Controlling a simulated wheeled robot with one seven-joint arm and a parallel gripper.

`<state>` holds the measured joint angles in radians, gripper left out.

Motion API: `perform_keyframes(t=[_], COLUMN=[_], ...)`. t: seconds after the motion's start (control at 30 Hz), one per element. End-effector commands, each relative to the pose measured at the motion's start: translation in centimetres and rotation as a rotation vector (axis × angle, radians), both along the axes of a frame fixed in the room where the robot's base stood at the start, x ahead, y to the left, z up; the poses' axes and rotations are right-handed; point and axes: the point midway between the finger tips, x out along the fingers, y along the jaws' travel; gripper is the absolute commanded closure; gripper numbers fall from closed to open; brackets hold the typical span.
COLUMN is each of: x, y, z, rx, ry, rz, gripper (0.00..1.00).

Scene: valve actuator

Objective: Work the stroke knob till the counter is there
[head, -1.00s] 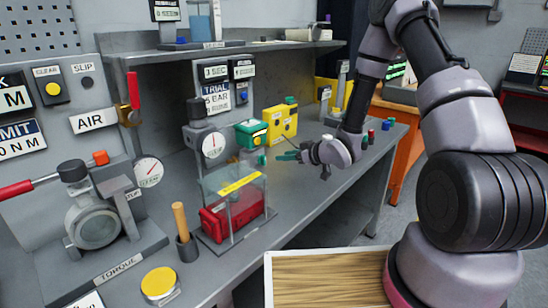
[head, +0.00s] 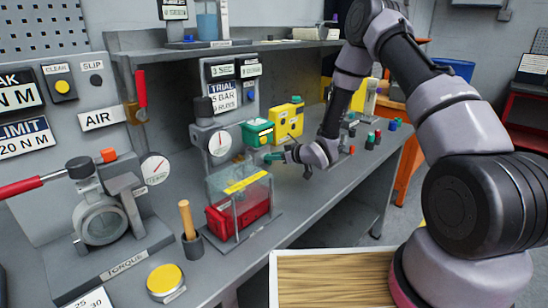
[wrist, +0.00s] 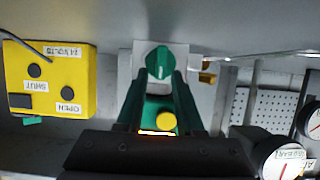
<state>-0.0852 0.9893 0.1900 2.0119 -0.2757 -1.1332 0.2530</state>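The green knob (wrist: 158,60) with a white pointer line sits on a pale plate in the wrist view, just ahead of my fingertips. My gripper (wrist: 163,80) is open, its green fingers apart on either side of the line to the knob; I cannot tell whether they touch it. Below the knob, between the fingers, is a green housing with a yellow button (wrist: 166,122) and a thin lit orange strip. In the head view my gripper (head: 275,157) is beside the gauge column (head: 216,143), and the knob is hard to make out. I cannot identify or read a counter.
A yellow box (head: 287,120) stands behind the gripper; its OPEN and SHUT labels show in the wrist view. A clear guard (head: 240,186) over a red block is just below the gripper. A wooden-handled tool (head: 187,220) stands in front.

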Motion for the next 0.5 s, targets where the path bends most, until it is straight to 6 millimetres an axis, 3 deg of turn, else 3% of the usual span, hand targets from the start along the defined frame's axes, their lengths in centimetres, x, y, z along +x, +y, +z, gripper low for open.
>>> perform_keyframes(t=[0.03,0.07,0.5], x=[-0.01,0.00,0.10], y=[-0.01,0.00,-0.21], z=[0.00,0.01,-0.01], rx=[0.000,0.000,0.033], ry=[0.000,0.000,0.033], rz=[0.000,0.000,-0.002], gripper=[0.88,1.00,1.00])
